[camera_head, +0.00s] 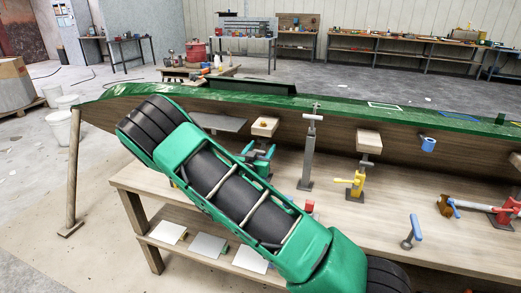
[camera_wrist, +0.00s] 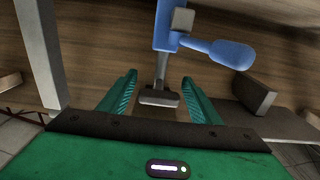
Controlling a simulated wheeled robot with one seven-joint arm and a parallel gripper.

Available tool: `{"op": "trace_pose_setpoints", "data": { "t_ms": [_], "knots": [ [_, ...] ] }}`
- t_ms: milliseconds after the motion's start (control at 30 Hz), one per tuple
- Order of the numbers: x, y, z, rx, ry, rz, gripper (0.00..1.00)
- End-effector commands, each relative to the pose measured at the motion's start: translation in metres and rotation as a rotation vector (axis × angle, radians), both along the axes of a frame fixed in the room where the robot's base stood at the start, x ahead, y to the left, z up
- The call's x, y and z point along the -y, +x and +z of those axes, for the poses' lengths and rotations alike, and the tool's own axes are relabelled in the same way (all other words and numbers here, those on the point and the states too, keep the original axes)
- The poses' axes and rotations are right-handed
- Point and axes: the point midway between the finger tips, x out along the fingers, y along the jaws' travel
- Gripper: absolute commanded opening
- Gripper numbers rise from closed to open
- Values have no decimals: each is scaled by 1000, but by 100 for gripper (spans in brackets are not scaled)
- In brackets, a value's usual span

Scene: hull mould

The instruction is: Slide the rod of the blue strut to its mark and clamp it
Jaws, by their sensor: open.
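The blue strut (camera_wrist: 167,28) is at the top of the wrist view, with a blue lever (camera_wrist: 217,52) pointing right and a grey block on its body. Its grey rod (camera_wrist: 162,68) runs down the picture to a dark crosspiece (camera_wrist: 159,97). My gripper (camera_wrist: 162,86) is open. Its two green fingers stand left and right of the rod's end in the picture, with gaps on both sides, and nothing is gripped. No mark is clear on the rod. In the head view my arm crosses the bench, and I cannot tell the strut there with certainty.
The long green-edged hull (camera_head: 330,107) runs along the back of the wooden bench (camera_head: 345,225). A grey T-topped post (camera_head: 308,160) and a yellow clamp strut (camera_head: 355,184) stand on the bench. A blue-handled tool (camera_head: 411,236) and red clamp (camera_head: 507,211) sit at right.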

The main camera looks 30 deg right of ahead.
Motion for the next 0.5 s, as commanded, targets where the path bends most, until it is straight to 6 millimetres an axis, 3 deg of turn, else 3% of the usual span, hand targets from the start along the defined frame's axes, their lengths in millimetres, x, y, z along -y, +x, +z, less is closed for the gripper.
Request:
{"op": "trace_pose_setpoints", "data": {
  "t_ms": [400,500],
  "knots": [
    [6,5,0,0,-1,-1,58],
    [6,5,0,0,-1,-1,34]
  ]
}}
